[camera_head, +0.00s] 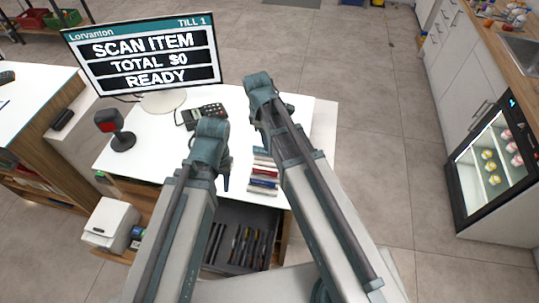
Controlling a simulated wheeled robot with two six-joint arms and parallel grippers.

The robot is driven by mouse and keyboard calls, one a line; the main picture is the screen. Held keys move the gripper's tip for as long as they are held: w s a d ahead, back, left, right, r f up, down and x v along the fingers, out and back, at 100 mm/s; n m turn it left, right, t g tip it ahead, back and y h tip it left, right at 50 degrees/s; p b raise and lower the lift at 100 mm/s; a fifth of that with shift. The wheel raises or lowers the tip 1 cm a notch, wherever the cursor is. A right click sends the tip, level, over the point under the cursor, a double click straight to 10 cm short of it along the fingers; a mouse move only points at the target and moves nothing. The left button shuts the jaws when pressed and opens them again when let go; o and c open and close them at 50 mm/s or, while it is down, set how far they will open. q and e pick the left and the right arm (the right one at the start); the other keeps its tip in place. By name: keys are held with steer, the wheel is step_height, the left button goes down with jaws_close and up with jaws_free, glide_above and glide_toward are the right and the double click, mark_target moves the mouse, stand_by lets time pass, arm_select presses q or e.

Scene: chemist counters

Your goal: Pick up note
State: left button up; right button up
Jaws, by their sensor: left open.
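I cannot make out a note for certain. A dark open drawer (228,268) under the white counter holds several narrow items in slots, too small to identify; my arms cover its sides. My left gripper (225,183) is open, pointing down over the counter's front part near the drawer, and looks empty. My right arm reaches over the counter to the right of it. Its gripper is small and dark against the arm, and its jaws cannot be made out.
The white counter (232,101) carries a till screen (147,52), a card terminal (203,117), a scanner (115,130) and a stack of small boxes or books (263,175). A white printer (108,223) stands lower left. A glass-fronted fridge (490,170) is at right. Floor between is clear.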

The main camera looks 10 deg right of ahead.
steer(key=f+b, duration=0.2)
steer(key=f, duration=0.1)
steer(key=f+b, duration=0.1)
steer(key=b, duration=0.1)
steer(key=shift+s+d+f, duration=0.25)
steer(key=shift+s+f, duration=0.05)
steer(key=shift+f, duration=0.05)
steer(key=shift+r, duration=0.1)
jaws_close()
